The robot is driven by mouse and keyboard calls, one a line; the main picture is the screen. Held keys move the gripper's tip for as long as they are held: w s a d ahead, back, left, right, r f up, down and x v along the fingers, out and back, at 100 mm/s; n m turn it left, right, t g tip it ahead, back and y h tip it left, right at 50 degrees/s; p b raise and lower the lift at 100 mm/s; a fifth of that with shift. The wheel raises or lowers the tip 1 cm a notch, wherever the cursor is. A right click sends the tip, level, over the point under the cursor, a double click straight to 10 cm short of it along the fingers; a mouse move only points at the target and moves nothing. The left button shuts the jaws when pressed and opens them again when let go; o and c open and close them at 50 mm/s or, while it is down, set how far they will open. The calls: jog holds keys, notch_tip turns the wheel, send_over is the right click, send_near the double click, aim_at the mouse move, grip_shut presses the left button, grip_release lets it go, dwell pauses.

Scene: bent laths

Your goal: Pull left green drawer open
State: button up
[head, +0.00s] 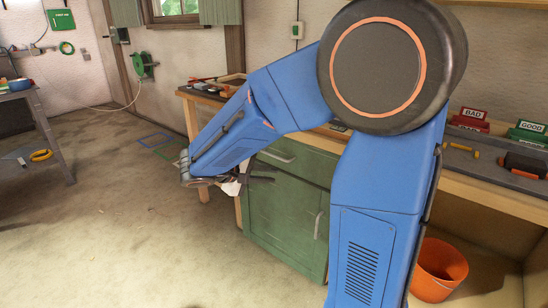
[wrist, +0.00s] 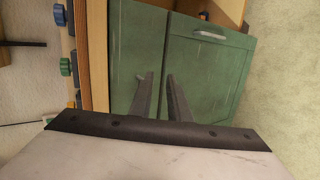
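The green drawer (head: 308,167) is the top front of the green cabinet under the workbench, with a pale bar handle (head: 279,155). It looks shut. My gripper (head: 273,174) is in front of the cabinet, at the drawer's lower left in the head view. In the wrist view, my two dark fingers (wrist: 160,75) point at the drawer front with a gap between them, and I see nothing held. Whether they touch the front cannot be told.
Below the drawer is a green door (head: 280,220) with its own handle (wrist: 210,35). An orange bucket (head: 437,268) stands right of the cabinet. The wooden bench top (head: 485,178) overhangs above. The floor (head: 110,240) to the left is mostly clear.

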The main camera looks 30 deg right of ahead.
aim_at(275, 156)
jog(key=w+a+n+t+h, duration=0.25)
jog(key=w+a, duration=0.25)
jog(key=w, duration=0.4)
jog(key=shift+m+t, duration=0.25)
jog(key=shift+m, duration=0.2)
jog(key=x, duration=1.8)
jog(key=shift+a+f, duration=0.1)
jog(key=shift+f, duration=0.05)
jog(key=shift+c, duration=0.5)
grip_shut()
